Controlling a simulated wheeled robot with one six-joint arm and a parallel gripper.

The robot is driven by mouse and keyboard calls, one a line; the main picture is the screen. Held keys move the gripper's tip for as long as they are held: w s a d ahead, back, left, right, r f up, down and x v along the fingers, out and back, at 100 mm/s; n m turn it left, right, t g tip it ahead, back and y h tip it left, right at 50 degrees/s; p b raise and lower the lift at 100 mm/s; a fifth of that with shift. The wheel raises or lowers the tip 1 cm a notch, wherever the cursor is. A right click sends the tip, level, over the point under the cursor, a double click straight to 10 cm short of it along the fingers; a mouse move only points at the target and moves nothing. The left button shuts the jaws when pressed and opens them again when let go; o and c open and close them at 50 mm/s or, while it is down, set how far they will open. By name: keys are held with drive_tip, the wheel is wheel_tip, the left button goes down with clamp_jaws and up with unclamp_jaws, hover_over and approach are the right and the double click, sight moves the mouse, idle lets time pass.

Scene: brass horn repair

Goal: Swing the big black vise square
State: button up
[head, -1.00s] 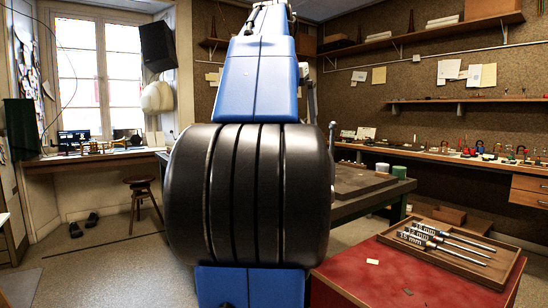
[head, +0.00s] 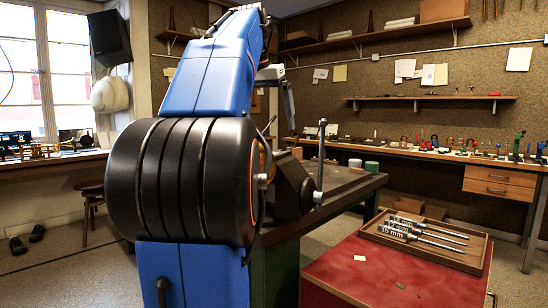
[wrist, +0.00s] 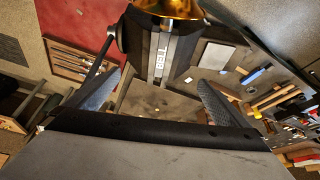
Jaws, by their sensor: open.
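The big black vise (head: 293,186) stands on the workbench in the head view, partly hidden behind my arm. Its upright metal handle bar (head: 321,158) shows at its right side. In the wrist view the vise's dark body (wrist: 163,48), with a "BELL" label (wrist: 157,74), lies ahead of and between my fingers. My gripper (wrist: 165,80) is open, with its two grey fingers spread wide and nothing held between them. I cannot tell whether either finger touches the vise. My gripper is hidden in the head view.
A golden, shiny piece (wrist: 165,8) shows beyond the vise. The bench top (head: 342,187) carries small tins (head: 371,167). A red cabinet (head: 345,268) at the front right bears a wooden tray (head: 430,258) with several labelled rods. Floor (head: 450,285) is clear right of the cabinet.

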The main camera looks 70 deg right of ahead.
sight(275, 153)
drive_tip(key=x, duration=1.2)
drive_tip(key=shift+f, duration=0.3)
drive_tip(key=c, duration=1.2)
